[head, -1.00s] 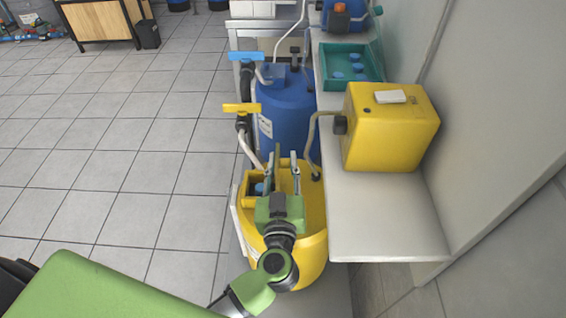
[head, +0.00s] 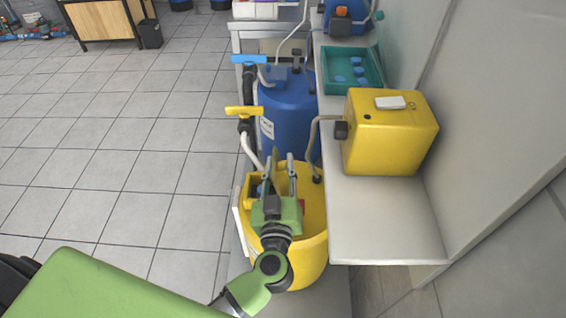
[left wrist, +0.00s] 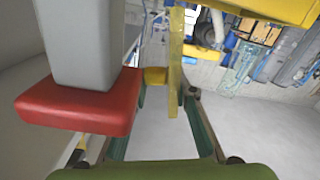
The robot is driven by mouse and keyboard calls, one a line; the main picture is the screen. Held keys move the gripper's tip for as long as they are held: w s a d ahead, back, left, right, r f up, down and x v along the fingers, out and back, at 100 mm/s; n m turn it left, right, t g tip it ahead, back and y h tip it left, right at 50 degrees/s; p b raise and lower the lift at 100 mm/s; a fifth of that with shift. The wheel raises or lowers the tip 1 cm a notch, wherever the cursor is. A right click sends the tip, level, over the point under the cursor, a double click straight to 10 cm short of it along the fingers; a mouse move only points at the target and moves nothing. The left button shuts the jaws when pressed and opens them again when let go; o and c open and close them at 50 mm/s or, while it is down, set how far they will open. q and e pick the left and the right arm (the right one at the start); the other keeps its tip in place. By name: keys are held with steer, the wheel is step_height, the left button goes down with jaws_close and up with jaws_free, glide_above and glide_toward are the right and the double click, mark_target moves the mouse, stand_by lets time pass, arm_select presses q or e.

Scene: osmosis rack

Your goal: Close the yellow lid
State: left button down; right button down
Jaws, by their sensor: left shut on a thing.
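The yellow lid (head: 276,163) shows as a thin upright strip above the barrel's opening, seen nearly edge-on. My left gripper (head: 279,168) is over the opening, with its fingers around the strip and shut on it. In the left wrist view the lid (left wrist: 175,62) is a narrow yellow strip between the fingers of my left gripper (left wrist: 167,92). My gripper and wrist hide much of the opening and the barrel's near side. My right gripper is not in view.
A white shelf (head: 375,225) runs along the barrel's right side and holds a yellow tank (head: 390,140) and a teal tray (head: 340,84). A blue barrel (head: 291,108) stands behind. A yellow-handled valve (head: 243,112) rises at the left.

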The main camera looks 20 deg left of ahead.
arm_select(q)
steer(key=shift+s+a+n+p, duration=0.15)
steer(key=shift+a+n+p, duration=0.35)
steer(key=shift+n+p, duration=0.2)
steer(key=shift+s+a+f+n+p, duration=0.15)
steer(key=shift+a+f+n+p, duration=0.1)
steer(key=shift+a+n, duration=0.35)
steer(key=shift+s+a+f+n+p, duration=0.1)
steer(key=shift+a+f+n+p, duration=0.2)
steer(key=shift+n, duration=0.5)
steer(key=shift+s+a+f+n+p, duration=0.15)
steer(key=shift+a+n+p, duration=0.1)
steer(key=shift+a+n, duration=0.35)
steer(key=shift+d, duration=0.1)
steer(key=c, duration=1.9)
jaws_free()
steer(key=shift+s, duration=0.1)
steer(key=v, duration=1.2)
steer(key=shift+r, duration=0.1)
